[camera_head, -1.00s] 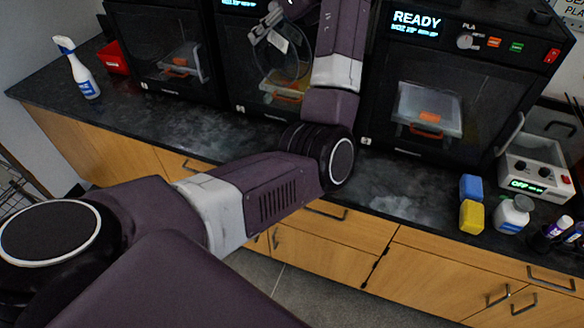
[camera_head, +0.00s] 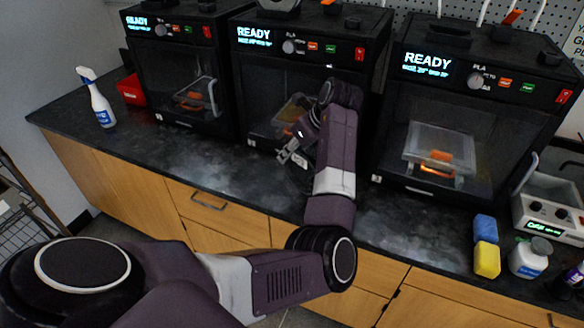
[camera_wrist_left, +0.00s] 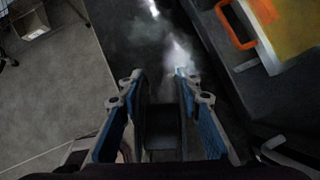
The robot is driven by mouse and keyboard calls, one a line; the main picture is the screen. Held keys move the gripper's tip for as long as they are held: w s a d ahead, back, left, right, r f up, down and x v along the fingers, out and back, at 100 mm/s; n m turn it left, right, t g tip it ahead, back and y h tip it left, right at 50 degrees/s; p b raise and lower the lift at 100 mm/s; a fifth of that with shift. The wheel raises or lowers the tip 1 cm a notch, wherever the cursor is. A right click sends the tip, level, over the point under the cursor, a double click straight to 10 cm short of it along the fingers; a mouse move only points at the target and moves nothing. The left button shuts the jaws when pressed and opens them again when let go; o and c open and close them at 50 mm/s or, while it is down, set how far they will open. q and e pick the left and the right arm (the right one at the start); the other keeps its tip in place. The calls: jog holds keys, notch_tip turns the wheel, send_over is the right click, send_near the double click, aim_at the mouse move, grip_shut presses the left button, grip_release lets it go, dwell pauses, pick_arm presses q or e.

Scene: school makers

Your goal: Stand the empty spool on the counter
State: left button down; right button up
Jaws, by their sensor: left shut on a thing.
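My left gripper (camera_head: 292,154) is low over the dark counter (camera_head: 235,165), in front of the middle printer. In the left wrist view its two blue-padded fingers (camera_wrist_left: 158,82) are closed on a dark, dim object (camera_wrist_left: 160,130), which I take to be the spool. Its outline is hard to make out against the dark counter. In the head view the gripper and arm mostly hide it. I cannot tell whether it touches the counter or is upright. My right gripper is not in view.
Three black printers stand along the back: left (camera_head: 180,70), middle (camera_head: 265,85) and right (camera_head: 405,110). A spray bottle (camera_head: 101,103) and a red bin (camera_head: 131,90) are at the left.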

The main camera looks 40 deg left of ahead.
aim_at(292, 168)
pick_arm(q)
notch_tip(292, 168, down, 6)
jog(key=shift+r, duration=0.2)
jog(key=shift+f, duration=0.25)
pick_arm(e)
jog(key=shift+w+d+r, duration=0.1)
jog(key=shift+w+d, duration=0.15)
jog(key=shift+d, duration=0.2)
pick_arm(q)
jog(key=c, duration=1.4)
grip_release()
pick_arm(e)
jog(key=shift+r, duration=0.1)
